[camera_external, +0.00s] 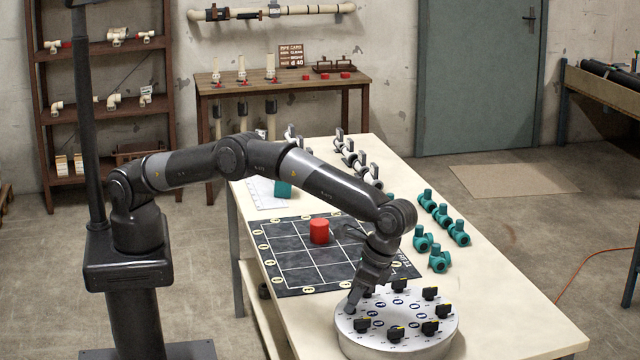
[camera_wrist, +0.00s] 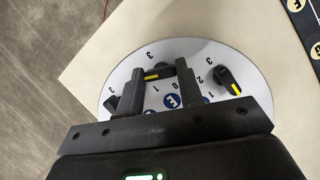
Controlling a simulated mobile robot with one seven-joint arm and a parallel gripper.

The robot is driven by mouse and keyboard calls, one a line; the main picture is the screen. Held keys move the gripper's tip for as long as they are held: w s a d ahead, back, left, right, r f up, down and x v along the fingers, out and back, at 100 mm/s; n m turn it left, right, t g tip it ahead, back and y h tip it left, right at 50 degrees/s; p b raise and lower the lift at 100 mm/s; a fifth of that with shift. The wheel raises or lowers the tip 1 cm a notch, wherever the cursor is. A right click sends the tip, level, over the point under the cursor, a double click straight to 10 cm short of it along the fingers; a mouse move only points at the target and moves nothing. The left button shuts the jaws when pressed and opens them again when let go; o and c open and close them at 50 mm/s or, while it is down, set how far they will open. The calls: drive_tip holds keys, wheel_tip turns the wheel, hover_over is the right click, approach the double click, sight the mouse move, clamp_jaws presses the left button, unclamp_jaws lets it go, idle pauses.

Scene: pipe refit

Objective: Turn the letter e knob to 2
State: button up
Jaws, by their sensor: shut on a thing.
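A round white panel (camera_external: 440,335) with several black knobs stands at the near end of the table; the wrist view shows part of its face (camera_wrist: 215,58). My gripper (camera_external: 353,300) is down at the panel's left-rear edge. In the wrist view my gripper (camera_wrist: 158,72) is shut on a black knob (camera_wrist: 160,68) with a yellow mark, one finger on each side. A blue round label (camera_wrist: 172,101), which looks like an E, lies just below this knob. The knob's yellow mark faces the left finger. The number it points to is hidden by the fingers.
Another knob (camera_wrist: 230,82) sits close to the right finger, and one (camera_wrist: 111,103) is partly hidden at left. A dark grid mat (camera_external: 290,262) with a red cylinder (camera_external: 319,231) lies behind the panel. Several teal valves (camera_external: 438,258) stand to the right.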

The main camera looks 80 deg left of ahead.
sight(355, 309)
drive_tip(key=shift+m, duration=0.3)
idle(0.4)
drive_tip(key=o, duration=1)
drive_tip(key=shift+c, duration=0.2)
drive_tip(key=shift+r, duration=0.55)
wheel_tip(355, 309, up, 3)
drive_tip(key=shift+f, duration=0.1)
drive_tip(key=s+d+r, duration=0.2)
drive_tip(key=s+r, duration=0.5)
drive_tip(key=s, duration=0.4)
drive_tip(key=shift+s+d, duration=0.2)
drive_tip(key=shift+d, duration=0.05)
